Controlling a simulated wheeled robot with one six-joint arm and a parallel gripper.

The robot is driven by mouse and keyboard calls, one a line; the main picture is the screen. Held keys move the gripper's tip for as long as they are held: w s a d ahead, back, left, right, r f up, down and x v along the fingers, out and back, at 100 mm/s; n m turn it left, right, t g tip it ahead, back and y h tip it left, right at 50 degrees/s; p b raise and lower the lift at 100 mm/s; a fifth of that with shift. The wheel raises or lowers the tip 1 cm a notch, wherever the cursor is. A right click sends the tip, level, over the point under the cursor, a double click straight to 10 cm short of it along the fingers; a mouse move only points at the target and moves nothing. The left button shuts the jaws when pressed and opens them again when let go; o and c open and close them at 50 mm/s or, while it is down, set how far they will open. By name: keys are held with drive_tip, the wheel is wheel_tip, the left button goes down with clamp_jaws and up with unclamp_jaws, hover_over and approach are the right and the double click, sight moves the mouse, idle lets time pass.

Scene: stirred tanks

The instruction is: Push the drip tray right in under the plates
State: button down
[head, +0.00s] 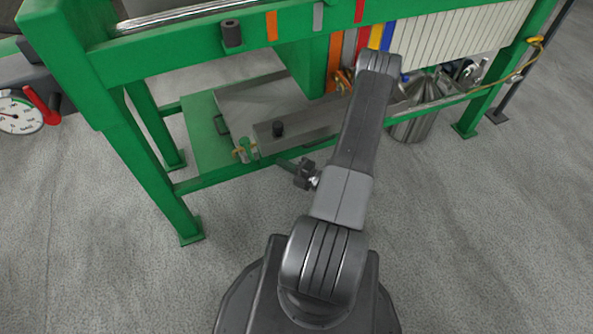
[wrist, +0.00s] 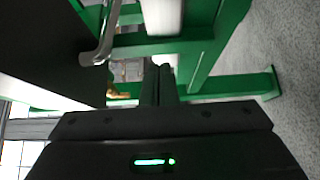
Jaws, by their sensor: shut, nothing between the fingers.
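The drip tray (head: 312,122) appears to be the grey metal piece low inside the green frame in the head view, with its near wall facing me. It lies left of and below the row of pale plates (head: 465,38); my arm covers part of its right end. My gripper (wrist: 160,82) shows in the wrist view with its dark fingers together and nothing between them. In the head view the gripper is hidden by my arm. I cannot tell whether the fingers touch the tray.
The green frame (head: 150,155) has legs and a low front rail near the tray. A small black knob (head: 278,128) and a brass-coloured fitting (head: 243,150) are by the tray. A steel vessel (head: 415,125) stands to the right. The front floor is clear.

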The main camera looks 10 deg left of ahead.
drive_tip(key=shift+w+a+b, duration=0.1)
drive_tip(key=shift+w+a, duration=0.25)
drive_tip(key=shift+w, duration=0.3)
drive_tip(key=shift+w+a+b, duration=0.15)
drive_tip(key=shift+w+a, duration=0.25)
drive_tip(key=shift+w, duration=0.2)
drive_tip(key=shift+w+a+b, duration=0.1)
drive_tip(key=shift+w+a, duration=0.25)
drive_tip(key=shift+w, duration=0.3)
drive_tip(key=w, duration=0.1)
drive_tip(key=w+a+b, duration=0.1)
drive_tip(key=w, duration=0.1)
drive_tip(key=shift+w+a+f+b, duration=0.1)
drive_tip(key=shift+w+a+b, duration=0.1)
drive_tip(key=shift+a+b, duration=0.15)
drive_tip(key=shift+w, duration=0.2)
drive_tip(key=s+a+p+v, duration=0.1)
drive_tip(key=s+v, duration=0.1)
drive_tip(key=v, duration=1.1)
drive_tip(key=shift+s+p, duration=0.3)
drive_tip(key=shift+p, duration=0.05)
